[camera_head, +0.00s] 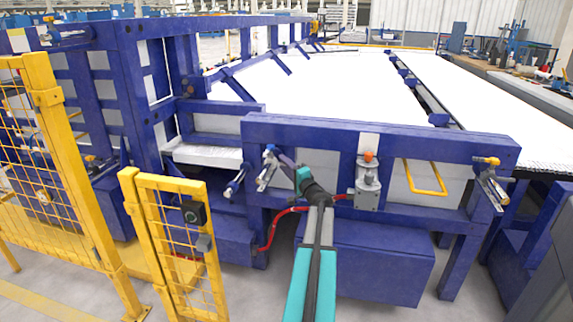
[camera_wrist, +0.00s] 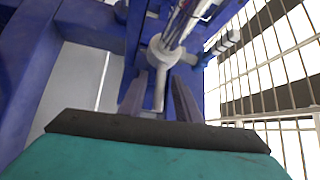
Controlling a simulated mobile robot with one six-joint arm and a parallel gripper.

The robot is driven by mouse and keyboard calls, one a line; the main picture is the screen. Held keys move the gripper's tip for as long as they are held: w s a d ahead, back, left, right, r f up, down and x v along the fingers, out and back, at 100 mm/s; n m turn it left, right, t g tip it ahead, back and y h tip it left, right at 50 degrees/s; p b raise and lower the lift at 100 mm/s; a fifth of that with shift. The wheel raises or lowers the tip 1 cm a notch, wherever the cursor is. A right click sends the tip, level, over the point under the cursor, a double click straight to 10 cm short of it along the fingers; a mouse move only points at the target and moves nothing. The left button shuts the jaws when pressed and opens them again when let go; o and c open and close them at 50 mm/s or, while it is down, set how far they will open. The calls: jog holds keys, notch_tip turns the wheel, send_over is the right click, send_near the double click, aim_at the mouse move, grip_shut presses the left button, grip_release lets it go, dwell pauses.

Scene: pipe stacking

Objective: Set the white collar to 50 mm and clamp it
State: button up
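In the wrist view a pale grey-white collar (camera_wrist: 163,52) sits around a rod, with a lever-like handle (camera_wrist: 160,90) hanging from it. My gripper (camera_wrist: 158,100) has its two dark fingers apart, one on each side of the handle's lower end; I see no clear contact. In the head view my gripper (camera_head: 283,163) reaches up to a small silvery fitting (camera_head: 267,168) on the front of the blue frame. The collar is too small there to make out, and no scale reading can be read.
A second silvery fitting (camera_head: 235,184) sits left of my gripper. A yellow mesh gate (camera_head: 180,240) stands at left. Another fitting (camera_head: 489,180) is at far right.

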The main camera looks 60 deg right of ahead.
jog(key=v, duration=1.3)
jog(key=shift+s, duration=0.25)
jog(key=shift+a+f, duration=0.1)
